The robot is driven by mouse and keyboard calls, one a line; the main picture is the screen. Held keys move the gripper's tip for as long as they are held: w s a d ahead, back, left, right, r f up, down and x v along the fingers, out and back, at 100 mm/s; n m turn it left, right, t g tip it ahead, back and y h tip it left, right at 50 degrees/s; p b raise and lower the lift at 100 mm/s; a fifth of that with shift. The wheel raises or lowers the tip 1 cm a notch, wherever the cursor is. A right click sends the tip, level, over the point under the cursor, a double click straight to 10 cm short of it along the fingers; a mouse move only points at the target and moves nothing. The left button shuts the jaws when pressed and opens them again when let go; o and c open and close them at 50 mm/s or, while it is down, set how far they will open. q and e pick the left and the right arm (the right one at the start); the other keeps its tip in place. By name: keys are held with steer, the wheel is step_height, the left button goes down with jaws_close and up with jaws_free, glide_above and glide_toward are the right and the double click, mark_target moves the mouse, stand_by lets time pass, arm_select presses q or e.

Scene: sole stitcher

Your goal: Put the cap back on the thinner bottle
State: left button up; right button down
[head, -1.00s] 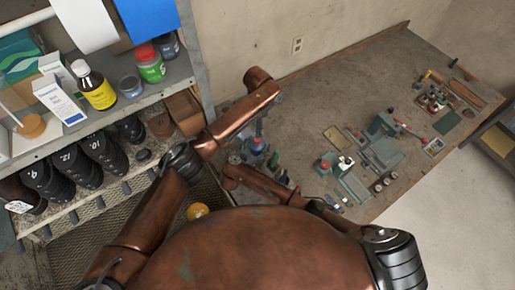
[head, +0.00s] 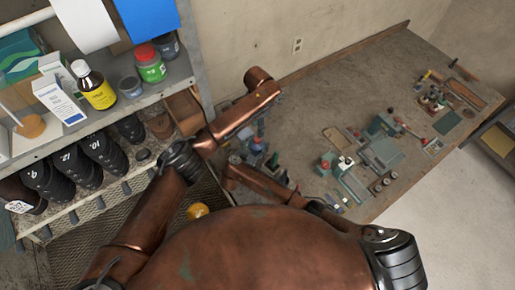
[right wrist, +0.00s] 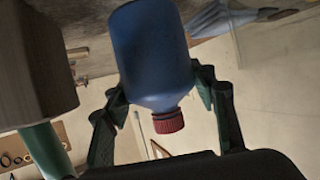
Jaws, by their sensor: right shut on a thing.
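In the right wrist view, a blue bottle (right wrist: 150,55) with a ribbed red cap (right wrist: 168,122) at its neck appears between my right gripper's (right wrist: 162,88) dark green fingers. The gripper is shut on the bottle, and the cap end points toward the palm. In the head view my arms hide the right gripper, and I see no left gripper. On the shelf at left stand a brown bottle with a yellow label and white cap (head: 99,93) and a green jar with a red lid (head: 151,66). I cannot tell which bottle is the thinner one.
The metal shelf (head: 180,77) also holds white boxes (head: 58,102) and a small grey-blue pot (head: 131,87). Dark shoe forms (head: 82,164) line the level below. The workbench (head: 335,90) carries small tools at centre and right; its back part is bare.

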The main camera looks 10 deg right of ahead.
mark_target(258, 139)
arm_select(q)
steer(key=n, duration=0.7)
steer(key=shift+f, duration=0.1)
steer(key=shift+f, duration=3.95)
steer(key=shift+c, duration=0.5)
jaws_close()
